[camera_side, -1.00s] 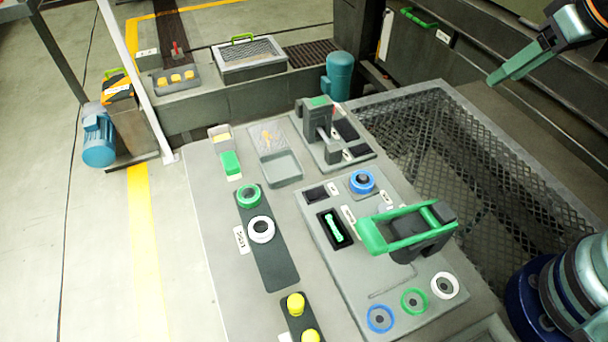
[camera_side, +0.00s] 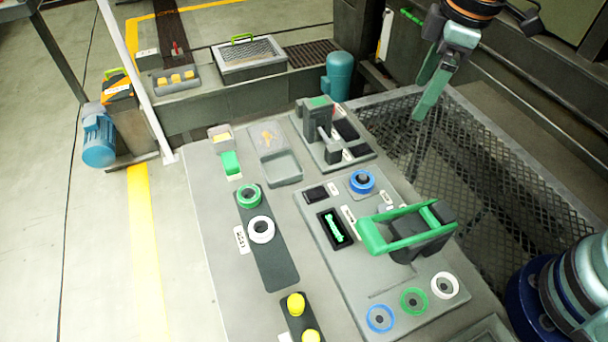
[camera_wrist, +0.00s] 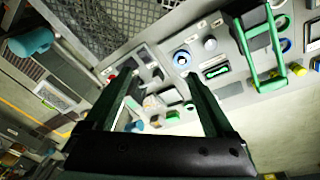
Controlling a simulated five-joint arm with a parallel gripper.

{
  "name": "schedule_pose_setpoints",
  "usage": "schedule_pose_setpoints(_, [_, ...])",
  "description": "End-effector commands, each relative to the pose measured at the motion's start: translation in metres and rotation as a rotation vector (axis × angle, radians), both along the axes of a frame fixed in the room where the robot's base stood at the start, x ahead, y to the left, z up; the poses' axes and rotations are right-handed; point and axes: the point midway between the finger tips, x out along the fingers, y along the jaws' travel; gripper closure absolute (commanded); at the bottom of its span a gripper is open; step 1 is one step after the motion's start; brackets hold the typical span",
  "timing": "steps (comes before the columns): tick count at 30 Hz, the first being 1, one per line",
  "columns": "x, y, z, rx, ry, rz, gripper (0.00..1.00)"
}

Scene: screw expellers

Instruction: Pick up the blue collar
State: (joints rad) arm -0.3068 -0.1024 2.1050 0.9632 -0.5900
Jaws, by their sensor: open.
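A blue ring (camera_side: 380,318) also shows at the panel's front edge.
A green handle (camera_side: 400,219) stands up right of the collar. A grey clamp-like fixture (camera_side: 318,120) rises behind it. A green ring (camera_side: 249,196) and a white ring (camera_side: 261,230) sit on a dark strip to the left. Mesh grating (camera_side: 470,160) lies right of the bench.

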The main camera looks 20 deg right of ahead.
Motion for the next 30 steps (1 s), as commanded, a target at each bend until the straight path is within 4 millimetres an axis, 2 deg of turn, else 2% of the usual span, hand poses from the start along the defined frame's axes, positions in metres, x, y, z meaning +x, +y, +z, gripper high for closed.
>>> schedule_pose_setpoints(1, [0.003,0.015,-0.011,-0.02,0.034,0.089,0.11])
schedule_pose_setpoints(3, [0.006,0.032,-0.023,-0.044,0.069,0.206,0.11])
schedule_pose_setpoints(6, [0.008,0.051,-0.039,-0.069,0.11,0.343,0.11])
schedule_pose_setpoints(10, [0.009,0.067,-0.053,-0.088,0.141,0.454,0.11])
schedule_pose_setpoints(16, [0.008,0.073,-0.069,-0.095,0.155,0.501,0.11])
schedule_pose_setpoints(24, [0.008,0.072,-0.113,-0.095,0.156,0.497,0.11])
schedule_pose_setpoints(30, [0.008,0.072,-0.128,-0.094,0.152,0.496,0.11])
